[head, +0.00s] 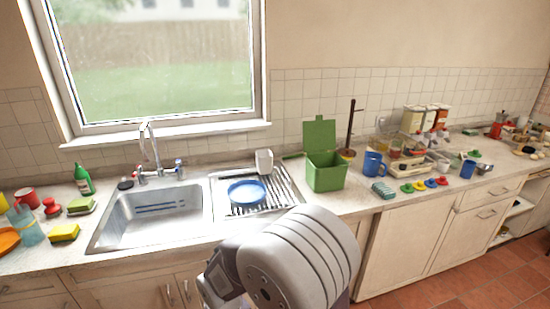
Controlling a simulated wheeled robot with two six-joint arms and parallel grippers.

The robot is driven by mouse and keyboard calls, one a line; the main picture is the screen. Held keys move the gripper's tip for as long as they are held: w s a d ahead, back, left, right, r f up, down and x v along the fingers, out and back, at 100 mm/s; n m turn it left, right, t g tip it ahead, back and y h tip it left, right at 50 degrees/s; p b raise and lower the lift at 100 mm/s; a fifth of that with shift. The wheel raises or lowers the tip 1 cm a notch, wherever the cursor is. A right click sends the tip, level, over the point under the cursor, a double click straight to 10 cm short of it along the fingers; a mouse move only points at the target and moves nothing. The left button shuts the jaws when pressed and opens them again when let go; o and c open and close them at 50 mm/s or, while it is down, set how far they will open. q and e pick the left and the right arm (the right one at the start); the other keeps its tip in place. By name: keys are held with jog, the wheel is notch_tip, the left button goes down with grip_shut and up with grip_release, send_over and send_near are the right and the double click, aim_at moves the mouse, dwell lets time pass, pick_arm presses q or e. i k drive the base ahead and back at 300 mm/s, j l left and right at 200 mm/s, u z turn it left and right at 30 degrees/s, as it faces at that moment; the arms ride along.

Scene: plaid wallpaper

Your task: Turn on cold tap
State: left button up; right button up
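The tap (152,150) is a tall chrome spout at the back of the steel sink (160,212), under the window. Its cold handle, marked blue (180,166), stands to the right of the spout. Its hot handle, marked red (140,177), stands to the left. No water shows from the spout. A large grey link of my own arm fills the bottom middle of the head view, in front of the counter and apart from the tap. I cannot see fingertips of either gripper.
A blue bowl (247,194) and a white cup (264,161) are on the ribbed drainer right of the sink. A green bin (326,172) stands further right. A green bottle (84,180) and sponges are left.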

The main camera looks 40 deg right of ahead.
aim_at(179, 163)
jog(key=z, duration=0.75)
jog(key=i+l+z, duration=0.35)
jog(key=i, duration=0.35)
jog(key=i+j+z, duration=0.1)
jog(key=i+z, duration=0.2)
jog(key=i, duration=0.45)
